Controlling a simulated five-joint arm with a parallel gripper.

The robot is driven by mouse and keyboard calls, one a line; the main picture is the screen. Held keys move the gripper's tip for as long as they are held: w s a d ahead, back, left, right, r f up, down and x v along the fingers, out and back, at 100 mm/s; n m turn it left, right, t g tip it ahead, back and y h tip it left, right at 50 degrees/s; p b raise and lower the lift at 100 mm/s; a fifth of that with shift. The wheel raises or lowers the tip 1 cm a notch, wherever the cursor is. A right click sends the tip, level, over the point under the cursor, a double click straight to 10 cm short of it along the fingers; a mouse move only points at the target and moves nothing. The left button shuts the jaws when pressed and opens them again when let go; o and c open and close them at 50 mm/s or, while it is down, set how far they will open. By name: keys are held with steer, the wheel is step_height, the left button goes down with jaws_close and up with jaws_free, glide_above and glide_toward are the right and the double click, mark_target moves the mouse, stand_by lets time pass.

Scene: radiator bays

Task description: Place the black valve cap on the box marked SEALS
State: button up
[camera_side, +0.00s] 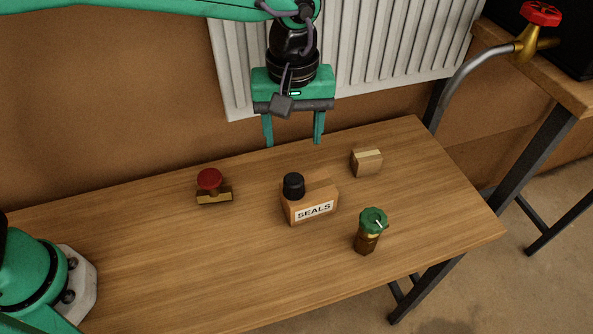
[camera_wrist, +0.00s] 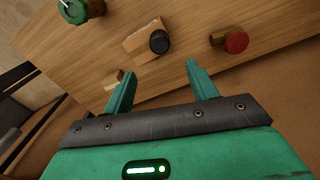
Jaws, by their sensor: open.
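The black valve cap (camera_side: 293,186) sits upright on top of the box marked SEALS (camera_side: 314,212), toward the left part of its top. In the wrist view the cap (camera_wrist: 159,42) shows as a dark disc on the tan box (camera_wrist: 137,46). My gripper (camera_side: 293,143) is open and empty, raised above the table behind the box and apart from the cap. Its two fingers (camera_wrist: 160,75) also show spread in the wrist view, with nothing between them.
A red-knobbed piece (camera_side: 209,180) stands left of the box. A green-topped brass piece (camera_side: 370,232) stands to its right front, and a small cardboard block (camera_side: 366,162) lies behind right. A white radiator (camera_side: 380,45) is behind my gripper. The left of the wooden table (camera_side: 150,255) is clear.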

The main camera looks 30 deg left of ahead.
steer(key=s+a+r+m+t, duration=0.15)
steer(key=a+r, duration=0.25)
steer(key=a, duration=0.5)
steer(key=s+a+r+m+t, duration=0.1)
steer(key=s+a+r, duration=0.15)
steer(key=a, duration=0.55)
steer(key=s+a+f+m+t, duration=0.1)
steer(key=s+a+m+t, duration=0.2)
steer(key=s+a, duration=0.8)
steer(key=a, duration=0.3)
steer(key=shift+s+a+f+m, duration=0.15)
steer(key=shift+s+f+m, duration=0.15)
steer(key=shift+f+m, duration=0.05)
